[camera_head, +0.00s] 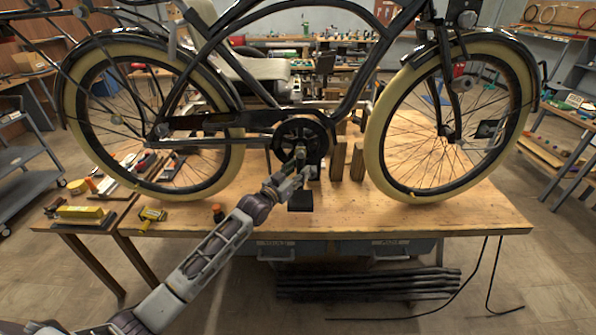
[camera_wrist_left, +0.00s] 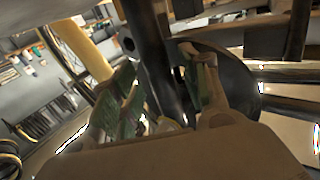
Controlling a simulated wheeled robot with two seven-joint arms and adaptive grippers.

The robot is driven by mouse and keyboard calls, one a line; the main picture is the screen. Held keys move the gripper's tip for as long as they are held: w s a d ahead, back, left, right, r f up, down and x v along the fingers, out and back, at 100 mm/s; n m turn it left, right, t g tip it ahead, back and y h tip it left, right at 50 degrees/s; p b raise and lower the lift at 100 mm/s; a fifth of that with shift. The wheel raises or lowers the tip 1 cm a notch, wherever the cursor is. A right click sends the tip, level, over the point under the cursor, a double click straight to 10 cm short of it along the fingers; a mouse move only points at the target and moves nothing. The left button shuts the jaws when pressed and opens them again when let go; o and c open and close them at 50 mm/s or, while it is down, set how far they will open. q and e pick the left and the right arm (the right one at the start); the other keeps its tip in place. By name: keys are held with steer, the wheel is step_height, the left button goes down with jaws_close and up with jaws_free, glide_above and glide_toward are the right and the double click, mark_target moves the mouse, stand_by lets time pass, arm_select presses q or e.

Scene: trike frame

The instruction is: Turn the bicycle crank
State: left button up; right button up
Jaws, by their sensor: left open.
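The bicycle's black crank and chainring (camera_head: 302,138) are low in the middle of the dark frame in the head view. A black pedal (camera_head: 300,201) hangs below the chainring, just above the tabletop. My left gripper (camera_head: 298,170) is in front of the crank, between chainring and pedal, and partly covers the crank arm. In the left wrist view my left gripper (camera_wrist_left: 163,98) is open, with green-padded fingers on either side of a dark bar (camera_wrist_left: 152,62), probably the crank arm. I cannot tell whether the fingers touch it. My right gripper is not in view.
The bicycle stands on a wooden workbench (camera_head: 470,213), its rear wheel (camera_head: 75,125) at left and front wheel (camera_head: 375,150) at right. Wooden blocks (camera_head: 338,160) stand behind the crank. Tools and a yellow box (camera_head: 80,212) lie on the left side.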

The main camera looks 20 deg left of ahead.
arm_select(q)
steer(key=shift+w+d, duration=0.15)
steer(key=shift+w, duration=0.2)
jaws_close()
stand_by(0.3)
